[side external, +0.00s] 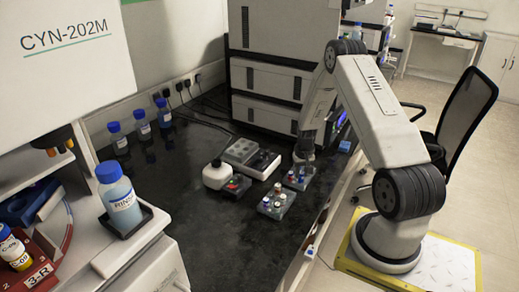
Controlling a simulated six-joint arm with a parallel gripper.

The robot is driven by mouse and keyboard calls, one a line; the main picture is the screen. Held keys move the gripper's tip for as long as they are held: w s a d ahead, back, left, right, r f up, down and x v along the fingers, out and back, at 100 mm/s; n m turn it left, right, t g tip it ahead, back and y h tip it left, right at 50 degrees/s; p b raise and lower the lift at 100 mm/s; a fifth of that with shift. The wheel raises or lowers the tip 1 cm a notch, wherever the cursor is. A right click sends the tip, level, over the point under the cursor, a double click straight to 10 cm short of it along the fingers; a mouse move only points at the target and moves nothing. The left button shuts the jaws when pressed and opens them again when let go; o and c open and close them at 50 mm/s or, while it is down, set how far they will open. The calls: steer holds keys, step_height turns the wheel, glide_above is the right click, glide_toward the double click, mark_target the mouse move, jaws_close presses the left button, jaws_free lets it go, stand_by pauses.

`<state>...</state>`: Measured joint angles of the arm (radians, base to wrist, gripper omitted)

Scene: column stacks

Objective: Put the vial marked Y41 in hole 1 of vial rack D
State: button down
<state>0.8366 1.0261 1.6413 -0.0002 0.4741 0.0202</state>
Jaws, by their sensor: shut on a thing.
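My gripper (304,157) points down just above the farther of two small vial racks (291,184) on the black bench. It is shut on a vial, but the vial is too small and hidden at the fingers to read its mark. Several vials with coloured caps stand in this rack. The nearer rack (262,211) also holds several vials with white, red and blue caps. No rack letter, hole number or vial mark can be read at this size, so I cannot tell which is rack D or Y41.
Stacked instrument modules (270,85) rise behind. Blue-capped bottles (143,124) line the wall.

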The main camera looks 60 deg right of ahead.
steer(key=shift+f, duration=0.55)
stand_by(0.4)
steer(key=shift+c, duration=0.3)
jaws_free()
steer(key=shift+r, duration=0.1)
steer(key=shift+r, duration=2.9)
